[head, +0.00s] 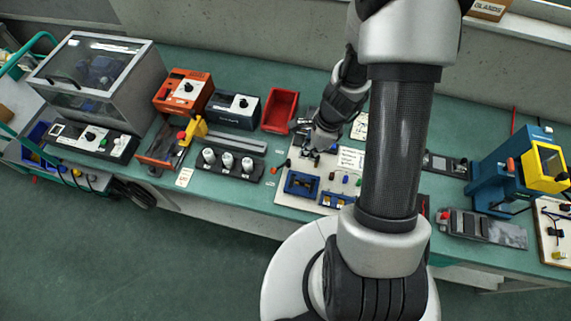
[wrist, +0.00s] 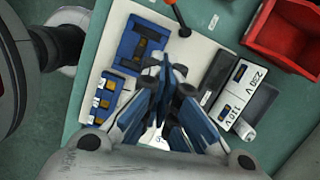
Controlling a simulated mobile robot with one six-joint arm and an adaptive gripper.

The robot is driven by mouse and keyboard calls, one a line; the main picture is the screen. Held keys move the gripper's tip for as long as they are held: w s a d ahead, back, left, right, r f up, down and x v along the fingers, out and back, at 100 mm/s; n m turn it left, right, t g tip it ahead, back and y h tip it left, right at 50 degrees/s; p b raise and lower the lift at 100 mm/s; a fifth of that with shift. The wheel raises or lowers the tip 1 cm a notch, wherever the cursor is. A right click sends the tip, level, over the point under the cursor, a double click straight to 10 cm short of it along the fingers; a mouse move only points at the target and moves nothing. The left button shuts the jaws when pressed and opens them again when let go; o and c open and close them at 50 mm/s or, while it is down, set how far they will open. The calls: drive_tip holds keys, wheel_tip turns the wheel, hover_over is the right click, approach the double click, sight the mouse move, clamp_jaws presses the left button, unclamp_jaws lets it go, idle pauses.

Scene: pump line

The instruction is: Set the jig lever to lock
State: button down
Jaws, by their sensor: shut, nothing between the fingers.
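A pale board (head: 284,203) on the bench carries the jig parts; it also shows in the wrist view (wrist: 195,50). A dark lever with an orange end (head: 280,167) sits at the board's left edge. In the wrist view the lever (wrist: 178,16) slants up from its dark pivot, its orange end cut by the top edge. A blue jig block (head: 301,184) stands beside it, also in the wrist view (wrist: 140,46). I cannot read a lock mark. My gripper (head: 318,142) is shut and empty over the board's back part, apart from the lever; its fingers (wrist: 163,72) hide what lies below.
A second blue block (head: 334,200) stands on the board. A red bin (head: 280,110) stands behind, left of my gripper. Three round black-and-white units (head: 228,160) stand left; a blue press (head: 497,175) stands right.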

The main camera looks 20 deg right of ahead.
drive_tip(key=b+x, duration=0.6)
drive_tip(key=x, duration=0.3)
drive_tip(key=shift+f, duration=0.4)
drive_tip(key=a, duration=0.1)
drive_tip(key=w+a, duration=0.1)
drive_tip(key=a, duration=0.1)
drive_tip(key=shift+w+f, duration=0.25)
drive_tip(key=shift+f, duration=0.1)
drive_tip(key=shift+w+a, duration=0.2)
drive_tip(key=shift+a, duration=0.2)
